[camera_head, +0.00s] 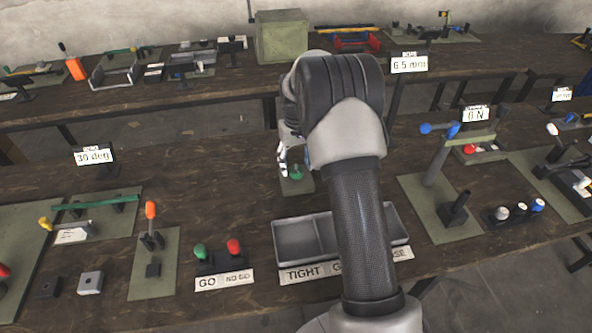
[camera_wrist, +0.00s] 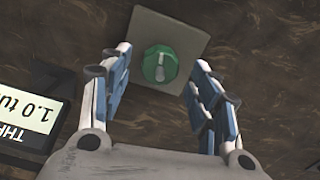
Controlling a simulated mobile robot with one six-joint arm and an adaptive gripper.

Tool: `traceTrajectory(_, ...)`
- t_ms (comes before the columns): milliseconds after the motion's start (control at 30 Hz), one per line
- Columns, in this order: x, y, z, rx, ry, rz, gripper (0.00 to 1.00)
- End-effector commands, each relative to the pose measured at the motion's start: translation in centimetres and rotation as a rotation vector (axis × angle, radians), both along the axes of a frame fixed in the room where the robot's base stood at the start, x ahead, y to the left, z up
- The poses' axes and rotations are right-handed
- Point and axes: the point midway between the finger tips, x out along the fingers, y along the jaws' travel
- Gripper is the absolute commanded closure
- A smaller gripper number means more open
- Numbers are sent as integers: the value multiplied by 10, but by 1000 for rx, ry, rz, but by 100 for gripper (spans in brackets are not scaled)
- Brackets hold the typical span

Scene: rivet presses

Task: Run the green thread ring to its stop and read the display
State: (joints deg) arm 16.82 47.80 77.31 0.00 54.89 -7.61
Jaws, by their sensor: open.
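The green thread ring (camera_wrist: 160,64) sits on a pale stud at the middle of a small grey-green plate (camera_wrist: 187,29). In the wrist view my gripper (camera_wrist: 160,72) is open, with one blue and white finger on each side of the ring and visible gaps between. In the head view the ring (camera_head: 296,173) shows low beside my gripper (camera_head: 284,160), which my arm partly hides. A display (camera_wrist: 32,112) at the left edge of the wrist view reads "1.0 tu", and the rest of its text is cut off.
A grey tray (camera_head: 277,243) labelled TIGHT stands in front of the plate, partly behind my arm. Green and red knobs stand at the GO label (camera_head: 225,280). A sign reading 0 N (camera_head: 475,114) is to the right. Bare bench lies left of the plate.

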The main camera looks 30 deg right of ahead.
Motion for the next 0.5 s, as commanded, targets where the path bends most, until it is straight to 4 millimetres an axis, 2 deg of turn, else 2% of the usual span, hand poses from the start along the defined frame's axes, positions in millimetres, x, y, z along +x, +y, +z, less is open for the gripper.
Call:
traceTrajectory(33, 0, 0, -8, 0, 2, 0, 44)
traceTrajectory(167, 0, 0, -17, 0, 0, 0, 44)
traceTrajectory(500, 0, 0, -18, 0, 0, 0, 44)
